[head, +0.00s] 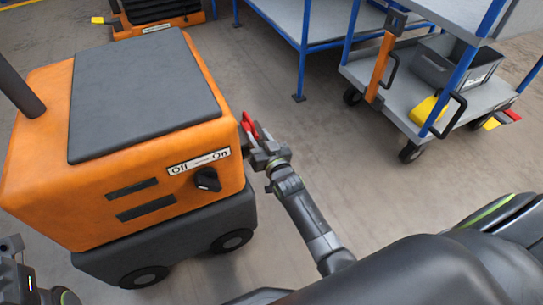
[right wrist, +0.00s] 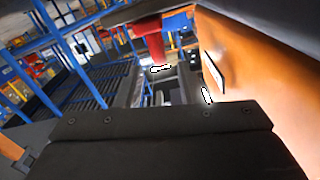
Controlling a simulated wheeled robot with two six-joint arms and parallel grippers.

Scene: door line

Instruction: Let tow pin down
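The orange tow tug (head: 225,100) with a dark grey top stands at the left in the head view. A red tow pin handle (head: 250,127) sticks out at its right end. It also shows as a red post at the top middle of the right wrist view (right wrist: 150,45). My right gripper (head: 259,150) is right at the handle, close against the tug's end. Its fingers look apart in the right wrist view (right wrist: 158,85); whether they touch the pin is hidden. My left gripper (head: 18,270) is partly in view at the lower left, its fingers unclear.
The tug's side has an Off/On label with a black knob (head: 207,180). A blue-framed cart (head: 395,95) with a grey bin (head: 450,62) and a yellow item (head: 428,110) stands at the upper right. A blue-legged table (head: 285,15) is behind. The floor between is clear.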

